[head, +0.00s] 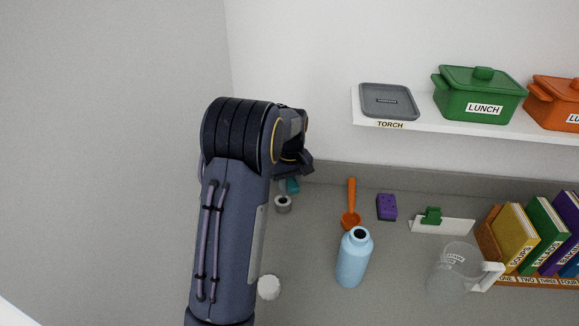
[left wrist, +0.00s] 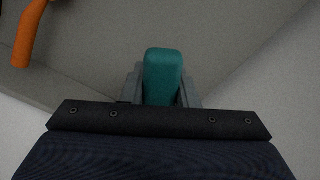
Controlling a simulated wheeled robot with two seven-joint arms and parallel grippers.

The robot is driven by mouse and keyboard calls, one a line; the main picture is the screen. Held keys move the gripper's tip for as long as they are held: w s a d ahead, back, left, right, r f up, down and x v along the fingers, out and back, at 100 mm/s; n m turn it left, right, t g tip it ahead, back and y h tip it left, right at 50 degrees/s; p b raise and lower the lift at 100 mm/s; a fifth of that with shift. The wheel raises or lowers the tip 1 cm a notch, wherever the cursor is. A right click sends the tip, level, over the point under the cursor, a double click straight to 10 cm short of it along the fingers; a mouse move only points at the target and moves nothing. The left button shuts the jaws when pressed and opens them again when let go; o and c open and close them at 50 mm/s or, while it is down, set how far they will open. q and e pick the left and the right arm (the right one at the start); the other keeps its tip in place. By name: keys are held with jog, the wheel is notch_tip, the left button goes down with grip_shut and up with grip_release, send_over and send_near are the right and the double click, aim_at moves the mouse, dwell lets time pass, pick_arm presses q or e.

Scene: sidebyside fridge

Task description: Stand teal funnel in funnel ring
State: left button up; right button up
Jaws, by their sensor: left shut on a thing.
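My left gripper (head: 290,177) is at the back left of the counter, mostly hidden behind my own left wrist in the head view. It is shut on the teal funnel (head: 292,187), of which only a small part shows below the wrist. In the left wrist view the teal funnel (left wrist: 163,72) sits between the two grey fingers of the left gripper (left wrist: 162,92). A small grey ring (head: 283,204) with a dark opening, apparently the funnel ring, stands just below the funnel in the head picture. I cannot tell the height gap between them. My right gripper is out of view.
To the right are an orange spoon (head: 351,205), a purple block (head: 387,207), a blue bottle (head: 353,262) and a clear jug (head: 456,268). A white round thing (head: 269,288) lies beside my arm. A shelf (head: 445,124) hangs above the back right.

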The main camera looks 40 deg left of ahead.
pick_arm(q)
jog(key=shift+w+a, duration=0.2)
jog(key=shift+w, duration=0.1)
jog(key=shift+s+d+r, duration=0.1)
jog(key=shift+r, duration=0.05)
notch_tip(320, 180, down, 6)
jog(key=b, duration=0.3)
jog(key=shift+b, duration=0.4)
jog(key=shift+f, duration=2.05)
dwell(2.0)
jog(key=o, duration=0.9)
notch_tip(320, 180, up, 8)
jog(key=shift+f+b, duration=0.1)
jog(key=shift+b, duration=0.5)
